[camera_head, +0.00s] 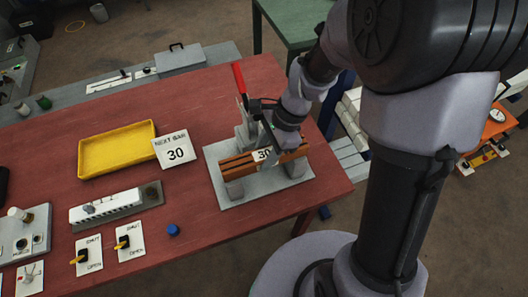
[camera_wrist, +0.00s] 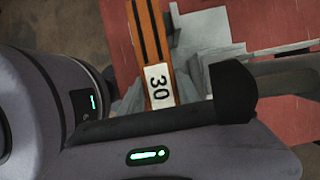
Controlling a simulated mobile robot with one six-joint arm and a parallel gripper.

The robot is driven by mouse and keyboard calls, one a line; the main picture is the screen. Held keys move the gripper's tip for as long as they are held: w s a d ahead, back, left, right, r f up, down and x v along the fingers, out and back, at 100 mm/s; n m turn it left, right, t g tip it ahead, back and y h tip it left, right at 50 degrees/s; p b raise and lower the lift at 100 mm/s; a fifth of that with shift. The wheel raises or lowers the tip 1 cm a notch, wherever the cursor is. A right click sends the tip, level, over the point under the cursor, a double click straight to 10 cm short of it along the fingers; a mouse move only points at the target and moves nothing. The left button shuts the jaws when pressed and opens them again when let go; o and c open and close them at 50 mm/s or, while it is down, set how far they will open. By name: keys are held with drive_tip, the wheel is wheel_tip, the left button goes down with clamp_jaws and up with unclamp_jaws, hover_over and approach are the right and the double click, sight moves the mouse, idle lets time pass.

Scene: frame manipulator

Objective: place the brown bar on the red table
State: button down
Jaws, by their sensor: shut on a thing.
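The brown bar (camera_head: 236,168) is an orange-brown bar with dark grooves and a white "30" label. It lies level across two grey blocks of a grey fixture (camera_head: 262,189) on the red table (camera_head: 200,98); I cannot tell whether it rests on them or is just above. My gripper (camera_head: 270,138) is over the bar's middle, beside the label, and shut on it. In the wrist view the bar (camera_wrist: 148,35) runs up from the dark finger (camera_wrist: 235,95), its label facing the camera. The grip contact is mostly hidden.
A red-handled lever (camera_head: 239,79) stands behind the bar. Left of the fixture are a "NEXT BAR 30" sign (camera_head: 174,149), an empty yellow tray (camera_head: 117,149), a grey-white block (camera_head: 105,207), a blue knob (camera_head: 173,230) and two open/shut switches. Bare red tabletop lies behind the sign.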

drive_tip(key=shift+f, duration=0.2)
drive_tip(key=c, duration=0.8)
unclamp_jaws()
drive_tip(key=shift+c, duration=0.2)
drive_tip(key=shift+r, duration=0.45)
drive_tip(key=s+p+v, duration=0.1)
drive_tip(key=p+v, duration=0.3)
drive_tip(key=v, duration=0.9)
drive_tip(key=s+d+r+n+t+h, duration=0.2)
drive_tip(key=s+r+n+t, duration=0.5)
drive_tip(key=s+r+n, duration=0.3)
drive_tip(key=shift+s+r, duration=0.6)
drive_tip(key=shift+s, duration=0.2)
